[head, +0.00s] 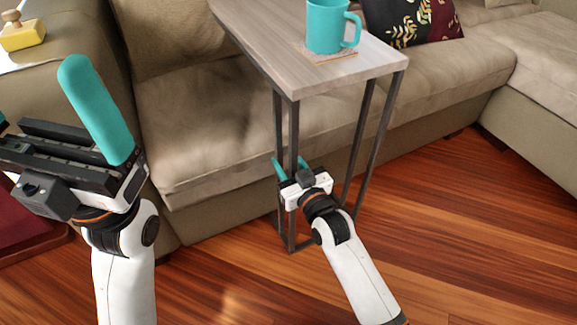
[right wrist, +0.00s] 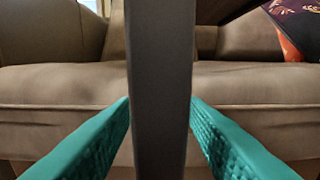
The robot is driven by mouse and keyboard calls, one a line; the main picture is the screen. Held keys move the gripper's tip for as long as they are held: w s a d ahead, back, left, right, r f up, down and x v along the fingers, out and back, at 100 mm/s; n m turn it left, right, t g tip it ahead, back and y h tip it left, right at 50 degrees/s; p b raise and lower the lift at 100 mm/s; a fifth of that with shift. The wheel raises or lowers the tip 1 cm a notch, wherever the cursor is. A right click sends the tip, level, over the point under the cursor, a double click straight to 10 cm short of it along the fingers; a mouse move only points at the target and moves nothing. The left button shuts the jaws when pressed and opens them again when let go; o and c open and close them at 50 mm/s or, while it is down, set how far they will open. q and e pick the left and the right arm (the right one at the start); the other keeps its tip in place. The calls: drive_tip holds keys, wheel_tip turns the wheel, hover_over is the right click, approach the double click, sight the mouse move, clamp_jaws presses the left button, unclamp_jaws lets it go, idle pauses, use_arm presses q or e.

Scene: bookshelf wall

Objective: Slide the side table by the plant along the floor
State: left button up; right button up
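The side table (head: 322,77) has a pale wood top and thin dark metal legs, and stands upright at the front of the couch. My right gripper (head: 291,166) is low at its near leg. In the right wrist view the dark leg (right wrist: 160,90) runs upright between my two teal fingers, which meet its edges on both sides. The far ends of the fingertips are hidden by the leg. My left gripper (head: 55,115) is raised at the left, away from the table. One teal finger shows fully and the other is mostly cut off at the edge. The plant is out of view.
A teal mug (head: 328,27) stands on a coaster (head: 328,55) on the tabletop. The beige couch (head: 200,130) is close behind the table. Wood floor (head: 450,240) is clear at the front and right. A dark red rug (head: 25,225) lies at the left.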

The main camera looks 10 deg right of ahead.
clamp_jaws()
idle(1.5)
